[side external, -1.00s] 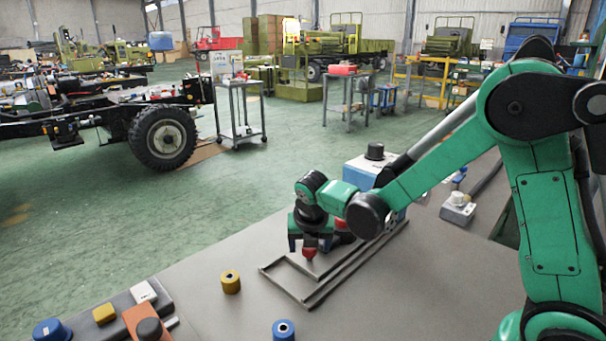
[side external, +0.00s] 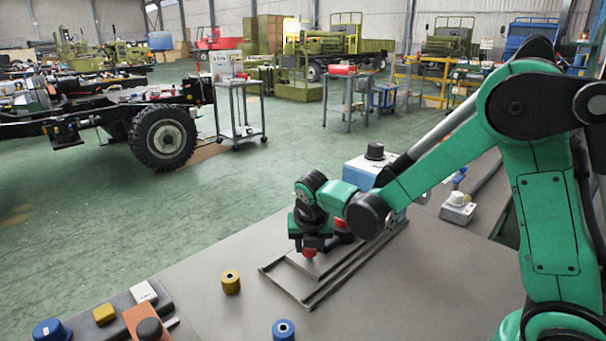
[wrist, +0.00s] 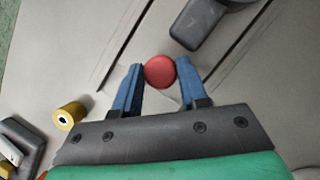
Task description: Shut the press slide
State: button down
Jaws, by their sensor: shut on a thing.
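The press slide's red knob (side external: 309,253) stands above a flat grey plate between two dark rails (side external: 325,293) on the table. In the wrist view the round red knob (wrist: 159,72) sits between my two blue fingers. My gripper (side external: 309,246) is shut on the red knob and points down at it. In the wrist view my gripper (wrist: 159,82) has a finger against each side of the knob. A blue and white housing (side external: 365,171) with a black knob stands behind my wrist, and my arm hides part of it and of the rails' far end.
A yellow cylinder (side external: 231,282) and a blue cylinder (side external: 283,330) stand on the table. A panel with several coloured blocks (side external: 104,313) lies at the lower left. A grey block with a white knob (side external: 458,208) is at the right. The table between the cylinders and rails is clear.

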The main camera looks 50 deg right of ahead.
aim_at(325, 250)
dwell(0.7)
jog(key=d, duration=0.4)
jog(key=shift+d, duration=0.35)
jog(key=shift+c, duration=2.3)
grip_release()
jog(key=shift+r, duration=0.1)
jog(key=shift+v, duration=2.75)
